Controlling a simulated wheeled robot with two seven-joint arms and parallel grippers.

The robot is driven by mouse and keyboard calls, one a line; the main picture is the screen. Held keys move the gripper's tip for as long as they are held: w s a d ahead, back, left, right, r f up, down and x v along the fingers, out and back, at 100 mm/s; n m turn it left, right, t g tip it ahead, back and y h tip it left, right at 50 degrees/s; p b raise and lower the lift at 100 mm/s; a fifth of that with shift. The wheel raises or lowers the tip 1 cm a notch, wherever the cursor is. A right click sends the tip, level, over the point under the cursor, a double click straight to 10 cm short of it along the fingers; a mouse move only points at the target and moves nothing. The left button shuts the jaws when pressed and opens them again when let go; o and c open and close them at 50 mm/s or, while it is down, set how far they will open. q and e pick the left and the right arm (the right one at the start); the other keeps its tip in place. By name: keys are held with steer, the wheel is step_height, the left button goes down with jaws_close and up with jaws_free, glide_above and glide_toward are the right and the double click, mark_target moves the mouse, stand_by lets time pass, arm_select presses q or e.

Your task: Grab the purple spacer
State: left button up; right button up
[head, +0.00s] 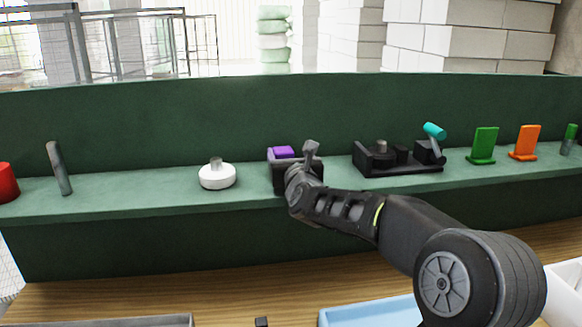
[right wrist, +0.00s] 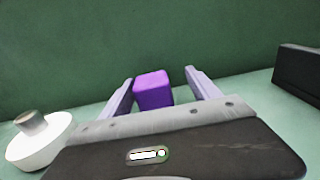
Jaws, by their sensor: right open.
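The purple spacer (head: 283,151) is a small block on the green shelf, left of centre in the head view. It also shows in the right wrist view (right wrist: 153,88), between the two fingers and nearer the left one. My right gripper (head: 296,158) is open at the spacer, with its fingers (right wrist: 160,80) on either side of it. I see no clear contact on the right side, where a gap shows. The spacer's lower part is hidden by the gripper body. My left gripper is not in view.
A white round piece with a grey knob (head: 217,175) stands left of the gripper. A black fixture with a teal-handled lever (head: 400,160) stands to the right. Green (head: 484,144) and orange (head: 525,142) stands are farther right. A green back panel (head: 180,120) rises behind.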

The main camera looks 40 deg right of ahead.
mark_target(291, 152)
steer(key=shift+s+a+r, duration=0.1)
steer(key=shift+s+r, duration=0.25)
steer(key=shift+s, duration=0.1)
steer(key=shift+c, duration=0.5)
steer(key=c, duration=1.4)
steer(key=shift+r, duration=0.5)
step_height(291, 152, up, 9)
steer(key=shift+p, duration=0.8)
